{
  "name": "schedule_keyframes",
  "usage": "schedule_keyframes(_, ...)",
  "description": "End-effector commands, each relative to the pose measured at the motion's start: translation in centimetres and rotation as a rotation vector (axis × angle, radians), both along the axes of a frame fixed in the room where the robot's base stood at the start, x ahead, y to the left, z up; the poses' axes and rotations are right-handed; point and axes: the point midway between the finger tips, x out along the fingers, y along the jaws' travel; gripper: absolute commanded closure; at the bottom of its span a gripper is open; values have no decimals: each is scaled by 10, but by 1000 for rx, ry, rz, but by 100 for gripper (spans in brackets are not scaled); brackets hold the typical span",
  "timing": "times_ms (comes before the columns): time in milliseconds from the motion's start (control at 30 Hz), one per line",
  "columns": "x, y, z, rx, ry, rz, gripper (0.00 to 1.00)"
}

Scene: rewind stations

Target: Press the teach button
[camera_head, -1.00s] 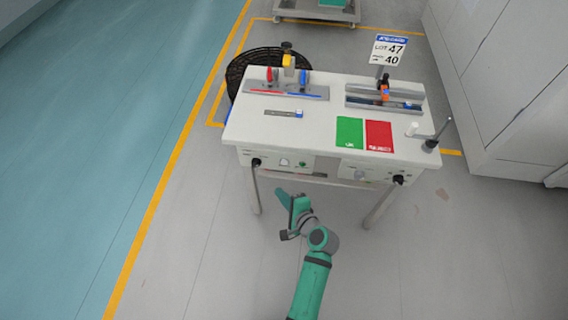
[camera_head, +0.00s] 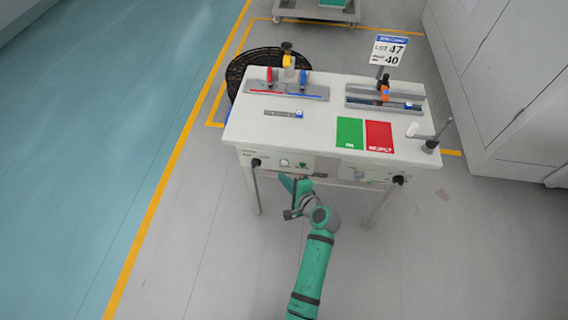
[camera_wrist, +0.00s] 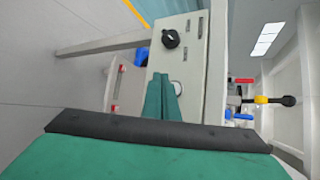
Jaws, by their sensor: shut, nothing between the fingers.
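The front panel of the white workbench (camera_head: 268,159) carries a black knob (camera_head: 256,162), a pale round button-like part (camera_head: 284,162) and a small green part (camera_head: 302,165). Their labels are too small to read, so I cannot tell which is the teach button. My gripper (camera_head: 296,183) is just in front of and below this panel. In the wrist view my gripper (camera_wrist: 162,82) is shut and empty, its green fingers pointing at the panel. The black knob (camera_wrist: 170,38) is beyond the fingertips, and a pale round part (camera_wrist: 178,85) is partly hidden behind them.
On the bench top are a green mat (camera_head: 349,130), a red mat (camera_head: 379,134), a left fixture (camera_head: 262,88) with red and blue handles, and a right rail fixture (camera_head: 360,98). A lot sign (camera_head: 388,50) stands behind. Floor around my arm is clear.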

Motion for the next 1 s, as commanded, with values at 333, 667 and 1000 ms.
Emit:
schedule_keyframes(333,24,-7,0,0,0,-2,100)
schedule_keyframes(667,26,-3,0,0,0,2,100)
schedule_keyframes(1000,26,-3,0,0,0,3,100)
